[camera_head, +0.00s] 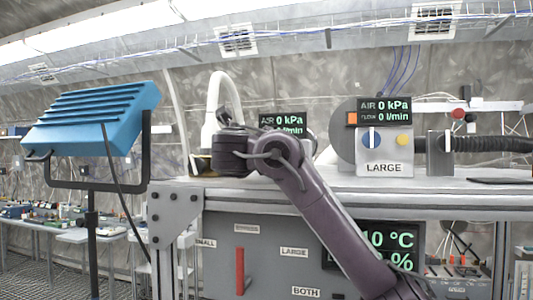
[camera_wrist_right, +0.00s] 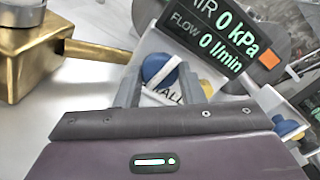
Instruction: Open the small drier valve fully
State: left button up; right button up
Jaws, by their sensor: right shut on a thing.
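The small drier's valve is a round blue knob (camera_wrist_right: 160,68) with a white pointer bar, on a white box whose label is partly covered. In the right wrist view the bar looks tilted from lower left to upper right. My right gripper (camera_wrist_right: 161,82) is shut on this knob, one finger on each side. In the head view my right gripper and wrist (camera_head: 230,150) hide the knob. The small drier's display (camera_wrist_right: 213,35) reads AIR 0 kPa and FLOW 0 l/min; it also shows in the head view (camera_head: 282,123). My left gripper is not in view.
A brass block (camera_wrist_right: 75,58) sits left of the fingers. The large drier box (camera_head: 384,158), with its own blue knob, stands right on the bench. A red lever (camera_head: 240,270) is on the lower panel. A blue lamp (camera_head: 95,118) stands left.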

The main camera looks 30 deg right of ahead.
jog(key=shift+r, duration=0.1)
jog(key=o, duration=1)
jog(key=shift+a, duration=0.1)
jog(key=shift+s+a+f+b, duration=0.2)
jog(key=shift+a+b, duration=0.05)
jog(key=shift+b, duration=0.15)
jog(key=b+v, duration=0.3)
jog(key=v, duration=0.3)
jog(key=shift+a+b, duration=0.25)
jog(key=shift+b, duration=0.15)
jog(key=shift+s+a+r, duration=0.1)
jog(key=shift+s+a, duration=0.1)
jog(key=shift+s, duration=0.2)
jog(key=shift+d, duration=0.15)
